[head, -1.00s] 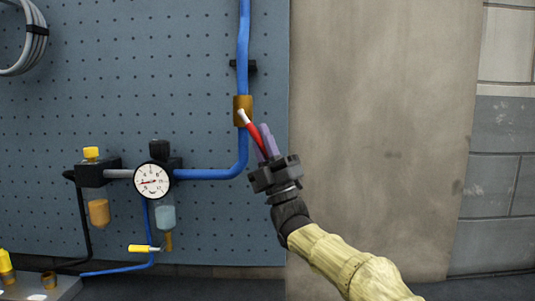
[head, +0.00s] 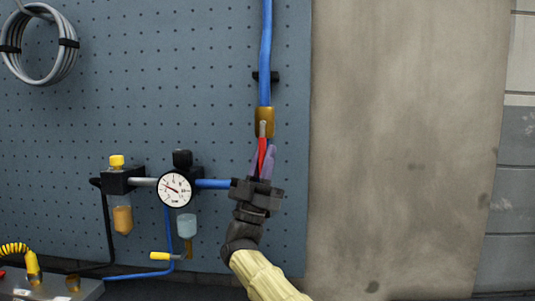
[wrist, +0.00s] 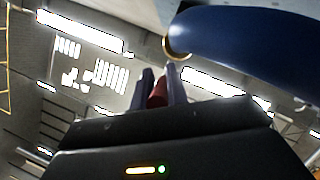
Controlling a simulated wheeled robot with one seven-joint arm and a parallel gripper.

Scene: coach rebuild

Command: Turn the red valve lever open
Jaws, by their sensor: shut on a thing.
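The red valve lever (head: 263,150) hangs from the brass valve body (head: 265,122) on the vertical blue pipe (head: 266,50). The lever now points nearly straight down, in line with the pipe. My gripper (head: 263,161) is below the valve, its purple fingers shut on the red lever from both sides. In the wrist view the dark red lever (wrist: 158,95) sits between the two fingers. The blue pipe (wrist: 240,40) crosses the upper right of that view. My gripper hides the lever's lower end and the pipe bend behind it.
A round gauge (head: 175,189) and a filter unit with a yellow cap (head: 117,161) are left of my gripper. A small yellow-handled valve (head: 160,256) hangs below. A grey hose coil (head: 40,45) hangs upper left. The beige wall panel (head: 405,150) at right is bare.

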